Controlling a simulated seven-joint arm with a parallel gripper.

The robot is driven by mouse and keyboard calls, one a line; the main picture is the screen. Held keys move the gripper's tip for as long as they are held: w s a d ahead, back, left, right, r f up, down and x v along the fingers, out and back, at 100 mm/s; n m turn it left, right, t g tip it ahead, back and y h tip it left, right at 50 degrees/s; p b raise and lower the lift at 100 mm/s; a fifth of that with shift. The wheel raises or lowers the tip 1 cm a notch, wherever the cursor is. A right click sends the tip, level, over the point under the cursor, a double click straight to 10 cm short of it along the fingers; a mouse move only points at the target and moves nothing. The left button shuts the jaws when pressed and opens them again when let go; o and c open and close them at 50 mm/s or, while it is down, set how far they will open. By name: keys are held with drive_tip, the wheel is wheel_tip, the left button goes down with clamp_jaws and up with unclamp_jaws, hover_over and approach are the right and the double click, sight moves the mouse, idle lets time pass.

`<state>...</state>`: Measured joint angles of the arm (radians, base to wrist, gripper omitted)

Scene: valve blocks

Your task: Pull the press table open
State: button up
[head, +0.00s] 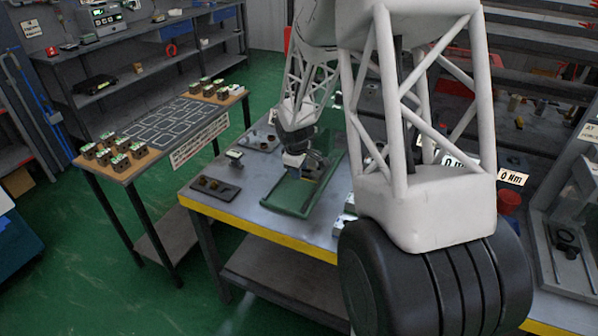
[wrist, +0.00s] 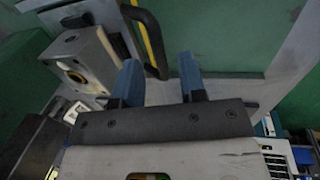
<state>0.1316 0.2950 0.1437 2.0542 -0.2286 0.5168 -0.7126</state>
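In the head view, my gripper (head: 297,172) is small and dark at the end of the arm, low over a green frame (head: 287,196) on the grey workbench. I take this frame to be part of the press, but I cannot make out the press table clearly. In the wrist view, my gripper (wrist: 160,80) has two blue fingers set well apart. A black and yellow handle (wrist: 153,38) rises just beyond them, its lower end showing in the gap between the fingers. I cannot tell whether the fingers touch it. A grey plate (wrist: 225,85) lies behind.
In the wrist view, a grey block with a brass-ringed hole (wrist: 88,62) stands close left of the fingers. In the head view, a dark tray (head: 215,190) lies on the yellow-edged workbench (head: 225,206). A side table (head: 125,172) carries several valve blocks.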

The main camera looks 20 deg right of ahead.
drive_tip(key=shift+w+d+f, duration=0.1)
drive_tip(key=shift+f, duration=0.55)
drive_tip(key=shift+c, duration=0.3)
clamp_jaws()
